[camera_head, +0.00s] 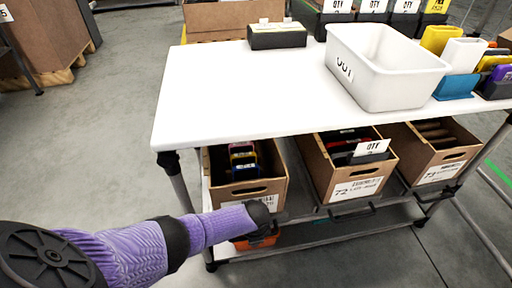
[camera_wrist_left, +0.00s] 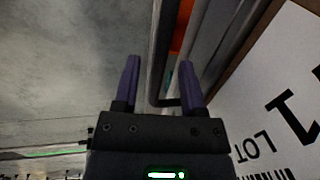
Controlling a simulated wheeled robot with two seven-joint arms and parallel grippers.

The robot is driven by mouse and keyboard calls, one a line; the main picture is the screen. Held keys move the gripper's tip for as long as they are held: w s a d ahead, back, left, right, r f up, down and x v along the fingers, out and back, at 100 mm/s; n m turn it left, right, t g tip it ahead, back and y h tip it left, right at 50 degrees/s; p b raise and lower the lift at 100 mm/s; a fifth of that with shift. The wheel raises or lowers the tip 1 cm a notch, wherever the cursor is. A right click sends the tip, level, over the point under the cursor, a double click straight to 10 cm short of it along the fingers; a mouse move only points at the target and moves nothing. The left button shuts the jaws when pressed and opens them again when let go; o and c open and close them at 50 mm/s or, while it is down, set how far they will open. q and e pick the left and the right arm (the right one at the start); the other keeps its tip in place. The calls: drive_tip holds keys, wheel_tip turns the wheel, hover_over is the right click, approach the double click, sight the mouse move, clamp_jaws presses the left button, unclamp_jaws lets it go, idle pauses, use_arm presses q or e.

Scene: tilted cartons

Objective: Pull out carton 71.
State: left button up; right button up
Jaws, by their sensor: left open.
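Carton 71 (camera_head: 226,188), an open brown cardboard box, sits at the left end of the shelf under the white table. It holds dark, yellow and blue items. My left gripper (camera_head: 266,216) is in front of its lower front and covers part of its label. In the left wrist view the gripper (camera_wrist_left: 159,62) is open. A dark bent bar (camera_wrist_left: 158,85), like a handle, shows between the fingers and is not visibly gripped. The white label (camera_wrist_left: 275,100) with a "1" and "LOT" is right of the fingers. My right gripper is out of view.
Carton 72 (camera_head: 325,178) and carton 73 (camera_head: 418,163) stand to the right, with dark handles in front. A white bin (camera_head: 400,85) is on the white table (camera_head: 225,100). An orange object (camera_head: 258,241) lies low under carton 71.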

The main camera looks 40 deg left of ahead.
use_arm(q)
drive_tip(key=shift+r, duration=0.15)
clamp_jaws()
idle(0.4)
idle(0.8)
